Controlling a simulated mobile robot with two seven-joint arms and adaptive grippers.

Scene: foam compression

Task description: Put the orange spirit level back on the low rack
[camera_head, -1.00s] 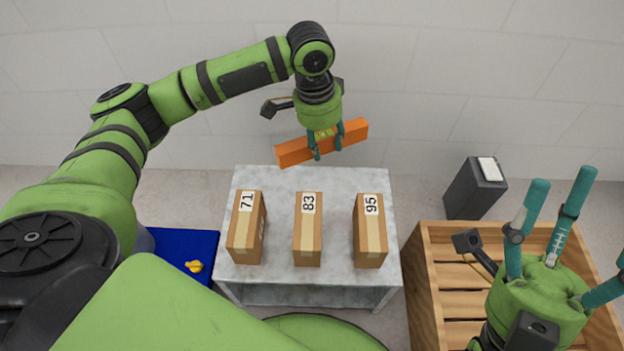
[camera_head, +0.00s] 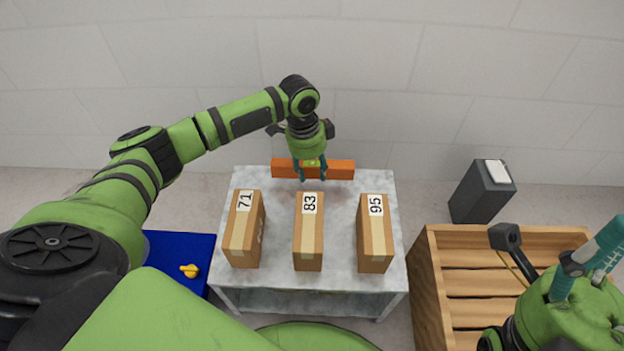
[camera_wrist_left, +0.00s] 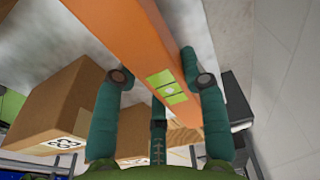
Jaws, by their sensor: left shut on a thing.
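The orange spirit level (camera_head: 340,170) is a long bar with a green patch at its middle. In the head view it lies crosswise at the back edge of the low grey rack (camera_head: 335,275), behind the boxes; I cannot tell whether it touches the top. My left gripper (camera_head: 312,172) points down and is shut on its middle. The left wrist view shows the level (camera_wrist_left: 140,50) between the teal fingers (camera_wrist_left: 163,82). My right gripper (camera_head: 595,262) is at the lower right, partly cut off; its fingers look apart and empty.
Boxes 71 (camera_head: 243,232), 83 (camera_head: 308,235) and 95 (camera_head: 375,238) stand in a row on the rack, in front of the level. A wooden crate (camera_head: 425,280) and a dark grey bin (camera_head: 480,195) are at right. A blue surface (camera_head: 170,250) with a yellow piece (camera_head: 189,271) is at left.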

